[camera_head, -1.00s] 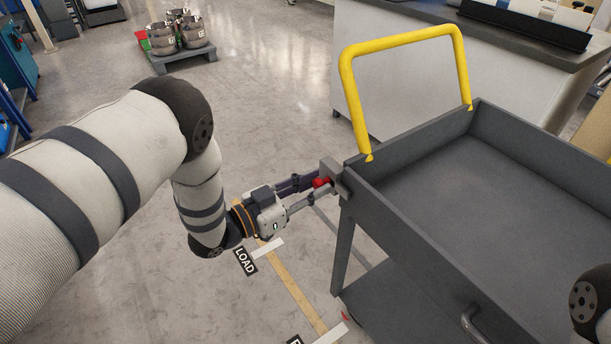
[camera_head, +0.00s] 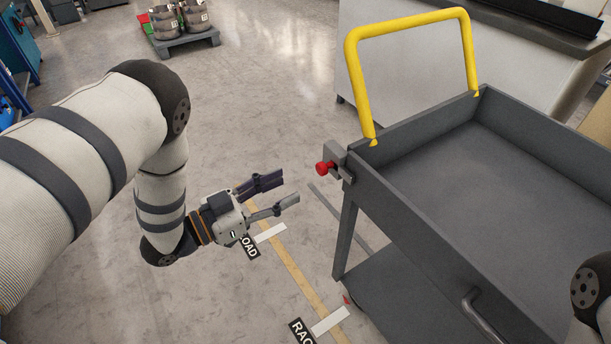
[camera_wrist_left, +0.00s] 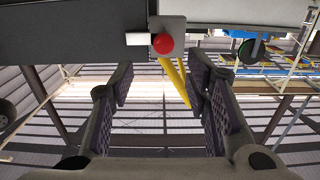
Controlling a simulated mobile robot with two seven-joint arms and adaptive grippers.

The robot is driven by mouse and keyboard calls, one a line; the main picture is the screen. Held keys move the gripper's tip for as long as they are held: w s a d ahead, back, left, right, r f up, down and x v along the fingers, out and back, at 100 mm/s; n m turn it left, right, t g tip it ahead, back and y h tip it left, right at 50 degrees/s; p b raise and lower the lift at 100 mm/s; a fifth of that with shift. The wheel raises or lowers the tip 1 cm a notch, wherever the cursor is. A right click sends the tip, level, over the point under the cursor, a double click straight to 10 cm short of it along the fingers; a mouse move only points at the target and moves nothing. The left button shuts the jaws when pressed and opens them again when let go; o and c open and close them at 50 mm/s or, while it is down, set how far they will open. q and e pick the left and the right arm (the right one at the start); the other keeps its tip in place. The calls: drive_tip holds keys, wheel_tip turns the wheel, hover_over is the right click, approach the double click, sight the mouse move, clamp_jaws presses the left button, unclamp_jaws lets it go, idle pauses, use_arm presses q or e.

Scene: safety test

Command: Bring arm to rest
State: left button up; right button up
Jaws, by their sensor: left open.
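My left gripper (camera_head: 278,190) is open and empty, over the floor to the left of a grey cart (camera_head: 415,238). A red knob (camera_head: 322,168) sits on a small grey block at the cart's near left corner, beyond the fingertips and apart from them. In the left wrist view the knob (camera_wrist_left: 163,43) shows ahead, above the gap between the two open fingers (camera_wrist_left: 160,88). Of my right arm, only a rounded joint shows at the right edge of the head view; its gripper is out of view.
The cart has a yellow handle (camera_head: 350,62) and an empty top tray. A counter (camera_head: 400,50) stands behind it. A pallet with metal pots (camera_head: 186,40) is at the back left. The floor (camera_head: 270,110) around my left gripper is clear, with yellow and white markings.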

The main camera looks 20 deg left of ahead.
use_arm(q)
drive_tip(key=v, duration=0.3)
idle(0.4)
drive_tip(key=s+a+f+n+g+y+p, duration=0.1)
drive_tip(key=s+f+n+g+y+p, duration=0.45)
drive_tip(key=s+f+y, duration=0.5)
drive_tip(key=s+r+n+g+p, duration=0.2)
drive_tip(key=s+g, duration=0.9)
drive_tip(key=s, duration=1.7)
drive_tip(key=shift+s+r, duration=0.35)
drive_tip(key=shift+r, duration=0.6)
use_arm(e)
drive_tip(key=w+r+t, duration=0.3)
drive_tip(key=w+r, duration=0.4)
drive_tip(key=r, duration=0.1)
drive_tip(key=shift+w+r, duration=0.3)
drive_tip(key=shift+w, duration=0.05)
use_arm(q)
drive_tip(key=shift+w+a+n+y, duration=0.1)
drive_tip(key=shift+a+n+y, duration=0.05)
drive_tip(key=shift+n+y, duration=0.1)
